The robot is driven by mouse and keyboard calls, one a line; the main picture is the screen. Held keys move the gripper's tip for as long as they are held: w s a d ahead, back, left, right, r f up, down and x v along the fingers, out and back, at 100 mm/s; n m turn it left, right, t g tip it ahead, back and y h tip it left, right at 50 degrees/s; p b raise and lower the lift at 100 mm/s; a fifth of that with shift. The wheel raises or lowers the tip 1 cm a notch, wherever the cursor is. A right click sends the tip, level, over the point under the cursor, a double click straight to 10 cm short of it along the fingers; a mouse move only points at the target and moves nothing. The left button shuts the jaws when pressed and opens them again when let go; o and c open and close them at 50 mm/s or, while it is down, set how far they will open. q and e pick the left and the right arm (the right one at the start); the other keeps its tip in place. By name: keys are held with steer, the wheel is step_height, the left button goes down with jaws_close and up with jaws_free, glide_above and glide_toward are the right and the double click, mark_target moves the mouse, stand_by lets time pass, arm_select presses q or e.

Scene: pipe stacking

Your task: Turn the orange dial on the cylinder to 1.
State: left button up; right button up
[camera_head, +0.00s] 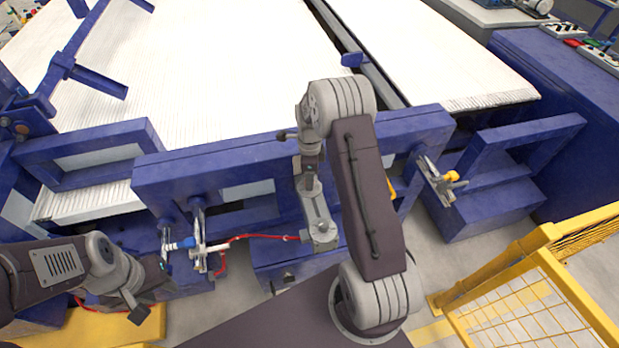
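A yellow-orange knob (450,177) sits on a grey metal bracket at the right end of the blue frame; I cannot tell if it is the dial, and no number is readable. Another orange part (391,187) shows behind my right arm, mostly hidden. A blue-ended fitting (182,244) with a metal bracket and a red hose is at the lower left. My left gripper (152,289) is low at the left, below and left of this fitting, with its fingers unclear. My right arm rises through the middle, its wrist (311,150) bent down before the frame; its fingers are not clear.
A blue frame (240,165) crosses in front of a white ribbed conveyor bed (220,70). A yellow mesh fence (535,300) stands at the lower right. A blue cabinet (570,100) is at the right. Some grey floor (475,255) is free between frame and fence.

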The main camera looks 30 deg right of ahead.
steer(key=shift+s+f, duration=0.15)
steer(key=shift+f, duration=0.55)
jaws_close()
